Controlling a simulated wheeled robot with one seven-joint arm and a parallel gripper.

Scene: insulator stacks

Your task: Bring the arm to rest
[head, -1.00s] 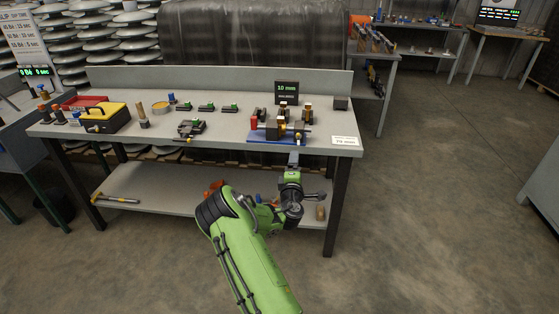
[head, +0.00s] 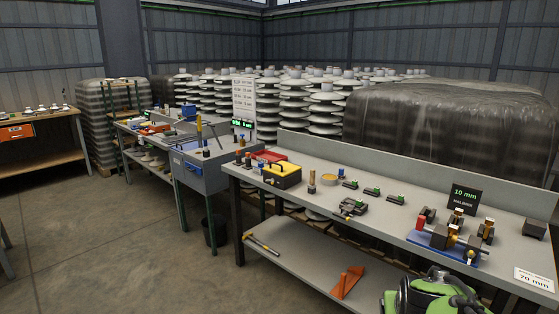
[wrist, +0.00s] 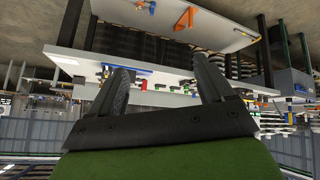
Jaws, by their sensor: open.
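My green arm (head: 432,293) shows at the bottom right of the head view, in front of the workbench; its end is cut off there. In the wrist view my gripper (wrist: 162,82) has its two dark fingers spread apart with nothing between them. That view is upside down, with the workbench (wrist: 185,18) beyond the fingers. In the head view the bench top (head: 400,209) stretches from the middle to the right edge. My gripper touches nothing that I can see.
A blue fixture (head: 447,246) with blocks stands on the bench near my arm. A yellow-black box (head: 282,176) sits at its left end. An orange bracket (head: 347,282) and a hammer (head: 262,244) lie on the lower shelf. The floor (head: 130,255) at left is clear.

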